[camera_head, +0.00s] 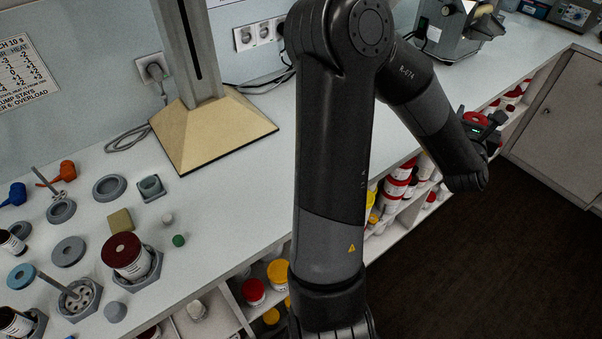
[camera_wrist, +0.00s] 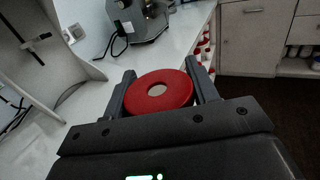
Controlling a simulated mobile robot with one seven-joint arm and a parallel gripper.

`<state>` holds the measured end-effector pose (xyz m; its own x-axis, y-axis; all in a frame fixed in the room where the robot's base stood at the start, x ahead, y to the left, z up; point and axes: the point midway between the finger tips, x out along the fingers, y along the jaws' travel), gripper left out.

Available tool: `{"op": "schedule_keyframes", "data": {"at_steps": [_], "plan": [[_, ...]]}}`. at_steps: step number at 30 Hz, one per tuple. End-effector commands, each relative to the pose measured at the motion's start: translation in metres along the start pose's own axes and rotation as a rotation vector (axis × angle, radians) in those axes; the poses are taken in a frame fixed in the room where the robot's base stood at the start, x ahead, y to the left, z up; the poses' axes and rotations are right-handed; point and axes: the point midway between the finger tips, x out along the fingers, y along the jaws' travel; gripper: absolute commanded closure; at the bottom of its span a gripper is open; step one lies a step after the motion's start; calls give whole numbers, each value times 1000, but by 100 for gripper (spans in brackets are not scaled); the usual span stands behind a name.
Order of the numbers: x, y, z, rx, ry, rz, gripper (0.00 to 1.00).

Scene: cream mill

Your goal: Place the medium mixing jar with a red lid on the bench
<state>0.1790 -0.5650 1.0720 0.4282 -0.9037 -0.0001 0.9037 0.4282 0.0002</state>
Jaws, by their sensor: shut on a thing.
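In the wrist view my gripper (camera_wrist: 161,92) is shut on a jar with a red lid (camera_wrist: 176,91). The lid has a pale round label in its middle. One finger lies on each side of the lid, and the jar's body below it is hidden. In the head view my gripper (camera_head: 484,130) is at the right, by the front edge of the bench, with a bit of the red lid (camera_head: 475,117) showing. The white bench (camera_head: 240,190) runs across the picture. I cannot tell whether the jar touches anything.
Shelves under the bench hold several jars with red and yellow lids (camera_head: 279,272). A dark-red-lidded jar (camera_head: 122,250), grey holders and small parts crowd the bench's left end. A grey machine (camera_head: 455,30) stands at the back right. The bench's middle is clear around a beige stand base (camera_head: 212,130).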

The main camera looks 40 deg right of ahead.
Motion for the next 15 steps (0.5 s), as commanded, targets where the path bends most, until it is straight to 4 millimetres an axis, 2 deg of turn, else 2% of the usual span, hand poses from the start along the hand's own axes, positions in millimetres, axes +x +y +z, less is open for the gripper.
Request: {"op": "schedule_keyframes", "data": {"at_steps": [1, 4, 8, 11, 15], "plan": [[3, 25, -8, 4, 0, 86, 73], [3, 80, -20, 4, -1, 273, 73], [-10, 150, -28, 5, -4, 520, 73], [-28, 202, -30, 3, -5, 713, 73], [-66, 269, -26, 2, -8, 990, 73]]}}
